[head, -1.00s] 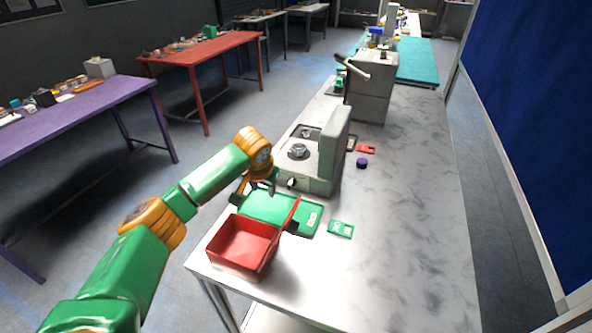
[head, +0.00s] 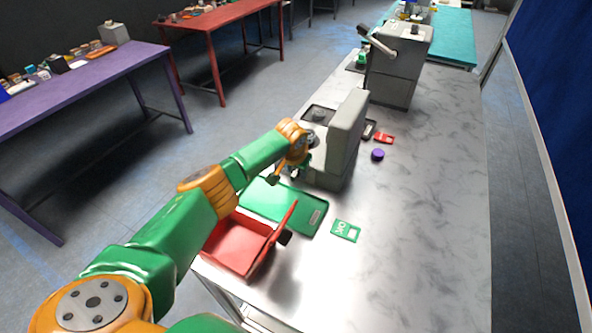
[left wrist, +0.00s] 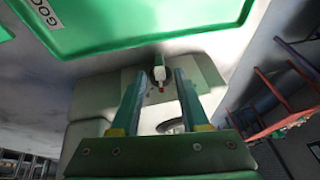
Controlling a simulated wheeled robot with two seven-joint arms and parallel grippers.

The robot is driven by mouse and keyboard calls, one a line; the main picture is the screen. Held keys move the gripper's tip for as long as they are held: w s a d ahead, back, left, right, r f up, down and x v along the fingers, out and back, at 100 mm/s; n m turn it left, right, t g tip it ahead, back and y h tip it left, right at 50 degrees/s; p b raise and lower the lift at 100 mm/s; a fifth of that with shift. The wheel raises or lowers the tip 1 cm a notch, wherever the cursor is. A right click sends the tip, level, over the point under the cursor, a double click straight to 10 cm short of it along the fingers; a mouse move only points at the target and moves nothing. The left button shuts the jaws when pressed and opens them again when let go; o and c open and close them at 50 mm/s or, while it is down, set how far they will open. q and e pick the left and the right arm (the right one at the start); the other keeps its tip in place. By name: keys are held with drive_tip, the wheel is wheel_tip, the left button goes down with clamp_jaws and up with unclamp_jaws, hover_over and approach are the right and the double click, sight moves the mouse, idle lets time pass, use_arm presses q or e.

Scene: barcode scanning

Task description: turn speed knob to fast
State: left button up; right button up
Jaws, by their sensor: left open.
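The grey machine (head: 343,130) stands on the marbled table. A small knob (left wrist: 158,76) with a red mark shows on its near face in the left wrist view. The knob is hidden behind my arm and gripper in the head view. My left gripper (head: 285,172) is at the machine's near left side, just above the table. In the left wrist view its two fingers (left wrist: 159,82) are apart, with the knob seen between their tips. I cannot tell whether they touch it. My right gripper is not in view.
A green tray (head: 258,199) lies in front of the machine, beside an open red box (head: 232,246) and a green card (head: 346,231). A purple round piece (head: 377,154) and a red card (head: 384,138) lie to the right. The table's right side is clear.

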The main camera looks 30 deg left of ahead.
use_arm(q)
drive_tip(key=shift+s+r, duration=0.1)
drive_tip(key=shift+s, duration=0.05)
drive_tip(key=shift+s+r, duration=0.1)
clamp_jaws()
drive_tip(key=shift+d+y+p, duration=0.25)
drive_tip(key=shift+y+p, duration=0.15)
drive_tip(key=shift+y, duration=0.1)
drive_tip(key=shift+d+y, duration=0.2)
drive_tip(key=shift+y, duration=0.3)
drive_tip(key=shift+d+f+m+y+b, duration=0.1)
drive_tip(key=shift+f+m+y+b, duration=0.25)
drive_tip(key=shift+y, duration=0.25)
drive_tip(key=shift+r+y, duration=0.1)
drive_tip(key=shift+y, duration=0.4)
